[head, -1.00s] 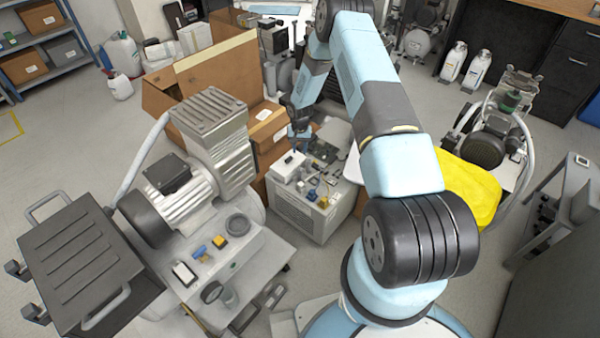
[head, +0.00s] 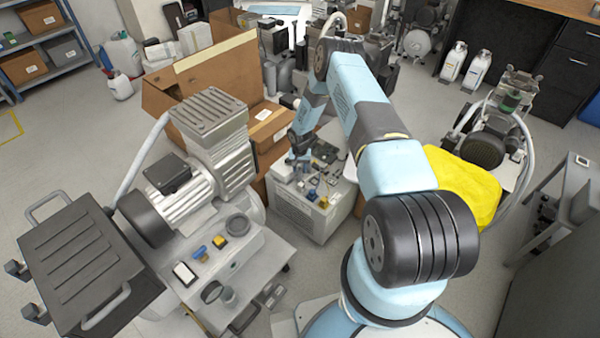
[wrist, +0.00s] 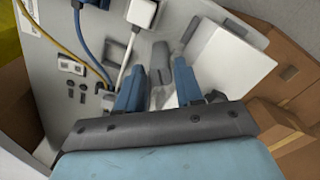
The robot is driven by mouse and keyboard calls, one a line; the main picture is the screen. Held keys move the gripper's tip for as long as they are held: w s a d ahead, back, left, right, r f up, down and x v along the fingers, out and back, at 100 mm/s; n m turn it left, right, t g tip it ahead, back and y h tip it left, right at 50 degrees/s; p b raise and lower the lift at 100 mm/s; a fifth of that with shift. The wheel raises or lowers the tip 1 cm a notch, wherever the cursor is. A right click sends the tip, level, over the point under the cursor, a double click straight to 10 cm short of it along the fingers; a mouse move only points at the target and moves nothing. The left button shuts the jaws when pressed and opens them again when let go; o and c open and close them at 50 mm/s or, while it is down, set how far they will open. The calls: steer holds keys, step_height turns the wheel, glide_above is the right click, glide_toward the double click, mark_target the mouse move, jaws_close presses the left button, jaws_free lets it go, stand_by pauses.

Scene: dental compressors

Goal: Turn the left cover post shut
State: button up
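My gripper (head: 293,159) is low over the left part of the open light-grey unit (head: 299,218) in the head view. In the wrist view its two blue fingers (wrist: 154,76) are apart. A small grey upright piece (wrist: 160,58), which looks like a cover post, shows between and just beyond the fingertips. I cannot tell whether the fingers touch it. A pale flat panel (wrist: 222,68), perhaps the cover, lies to its right. Which way the post is turned is unclear, and its lower part is hidden by my gripper.
A white plug (wrist: 141,13) with a white cable, a blue cable (wrist: 92,58) and a yellow cable lie left of the fingers. Cardboard boxes (head: 268,128) stand close behind the unit. A large compressor (head: 180,195) stands to the left, a yellow cover (head: 465,185) to the right.

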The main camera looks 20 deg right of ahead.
mark_target(300, 173)
steer(key=shift+f, duration=1.4)
steer(key=shift+c, duration=0.3)
jaws_close()
